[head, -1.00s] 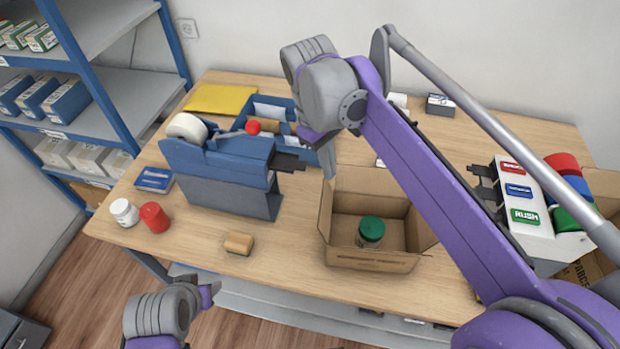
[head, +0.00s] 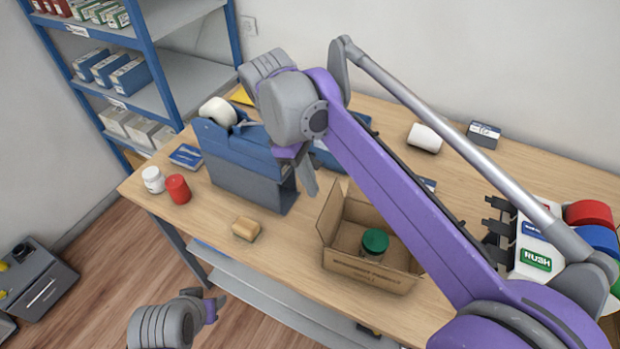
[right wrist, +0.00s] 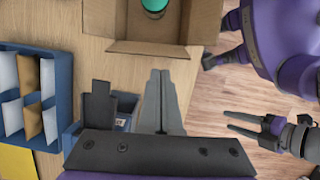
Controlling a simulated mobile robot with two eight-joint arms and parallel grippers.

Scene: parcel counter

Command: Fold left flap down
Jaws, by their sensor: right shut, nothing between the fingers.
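An open cardboard box (head: 368,277) stands on the table with a green-lidded jar (head: 374,244) inside. Its left flap (head: 331,212) stands up, leaning a little outward; in the right wrist view the flap (right wrist: 145,48) is the box edge nearest my fingers. My right gripper (head: 311,190) is shut and empty, just left of that flap, between it and the blue tape dispenser. In the right wrist view its fingertips (right wrist: 160,74) are together, close to the flap; I cannot tell whether they touch. My left gripper (right wrist: 236,120) is open and empty, off the table's front edge.
The blue tape dispenser (head: 240,165) stands close left of my right gripper. A sponge (head: 246,229), a red jar (head: 178,189) and a white bottle (head: 153,179) are at the front left. A label stand (head: 534,250) is at the right. The table front is clear between sponge and box.

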